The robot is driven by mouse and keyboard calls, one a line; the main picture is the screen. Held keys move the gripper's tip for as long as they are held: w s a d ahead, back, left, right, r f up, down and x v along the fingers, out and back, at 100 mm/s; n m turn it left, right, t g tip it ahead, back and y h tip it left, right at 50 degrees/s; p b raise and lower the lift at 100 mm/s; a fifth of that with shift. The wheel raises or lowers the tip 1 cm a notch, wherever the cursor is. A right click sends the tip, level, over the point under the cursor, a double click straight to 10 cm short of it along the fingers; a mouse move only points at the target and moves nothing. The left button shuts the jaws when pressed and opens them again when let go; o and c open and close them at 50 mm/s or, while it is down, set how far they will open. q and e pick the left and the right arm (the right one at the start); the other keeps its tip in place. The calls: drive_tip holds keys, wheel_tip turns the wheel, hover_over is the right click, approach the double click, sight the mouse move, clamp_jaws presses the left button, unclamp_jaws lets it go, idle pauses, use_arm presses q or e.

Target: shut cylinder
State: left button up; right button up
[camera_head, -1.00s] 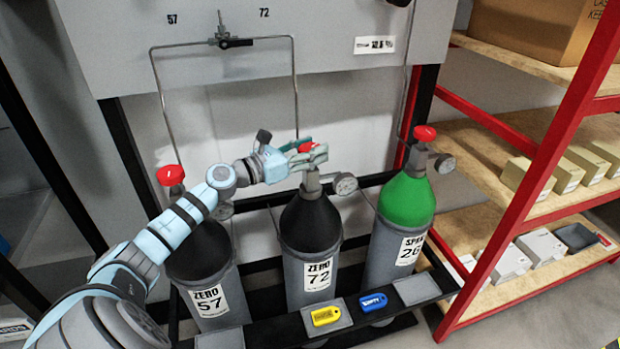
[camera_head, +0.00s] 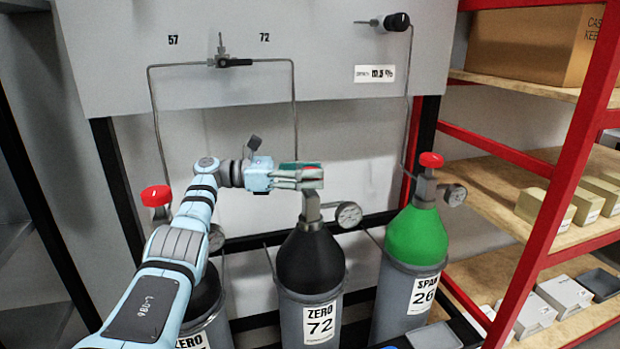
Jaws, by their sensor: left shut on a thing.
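The middle cylinder (camera_head: 309,265) has a black shoulder and a label reading ZERO 72. My left gripper (camera_head: 308,175) is at the top of its valve, its fingers shut around the red valve knob, which they mostly hide. A pressure gauge (camera_head: 348,215) sits to the right of this valve. The left cylinder (camera_head: 207,295), labelled ZERO, stands partly behind my left arm, with its red knob (camera_head: 156,196) showing. The right cylinder (camera_head: 416,238) has a green shoulder, a label reading SPAN 26 and a red knob (camera_head: 431,160). My right gripper is not in view.
A grey panel (camera_head: 270,80) behind carries bent pipes, a small valve (camera_head: 233,62) between the marks 57 and 72, and a black knob (camera_head: 397,22) at upper right. A red-framed shelf (camera_head: 560,190) with boxes stands close on the right.

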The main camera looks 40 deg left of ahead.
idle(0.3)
use_arm(q)
drive_tip(key=o, duration=1.1)
drive_tip(key=shift+o, duration=0.2)
wheel_tip(320, 180, up, 10)
